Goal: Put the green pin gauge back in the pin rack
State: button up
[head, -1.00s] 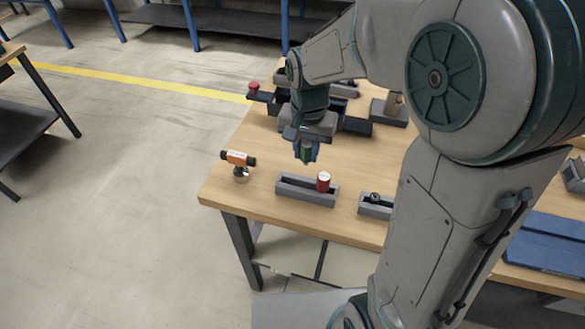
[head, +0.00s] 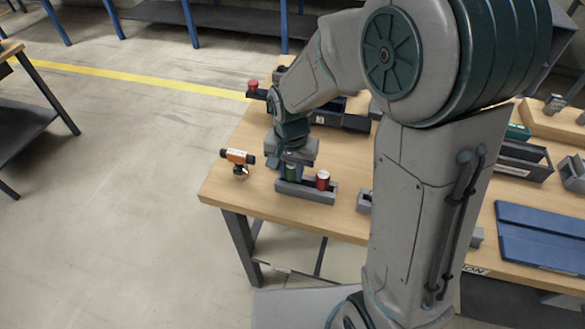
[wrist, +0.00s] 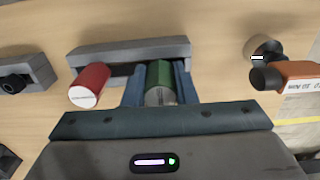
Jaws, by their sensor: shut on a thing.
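The green pin gauge (wrist: 159,80) is between the fingers of my gripper (wrist: 159,88), which is shut on it. In the head view my gripper (head: 291,172) is low over the left part of the grey pin rack (head: 316,195), with a little green showing between the fingers. The rack (wrist: 130,49) lies just behind the green gauge in the wrist view. A red pin gauge (wrist: 90,85) with a white top stands in the rack beside it, also seen in the head view (head: 323,180). The green gauge's lower end is hidden, so I cannot tell whether it touches the rack.
An orange and black handheld device (head: 238,158) stands on a small base left of the rack, near the wooden table's edge. A grey block with a black part (wrist: 24,73) is on the rack's other side. A red button box (head: 254,88) is at the back.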

aim_at(291, 166)
jog(key=shift+f, duration=0.35)
jog(key=o, duration=1)
jog(key=shift+r, duration=0.15)
jog(key=shift+r, duration=0.3)
notch_tip(291, 166, up, 12)
jog(key=s+d+n+t, duration=0.1)
jog(key=s+d, duration=0.3)
jog(key=s+d+n+t, duration=0.1)
jog(key=s+d, duration=0.3)
jog(key=s+d+n+t, duration=0.1)
jog(key=s+d+n, duration=0.1)
jog(key=s+d, duration=0.2)
jog(key=shift+s+d+r, duration=0.15)
jog(key=shift+s+r, duration=0.05)
jog(key=shift+s, duration=0.15)
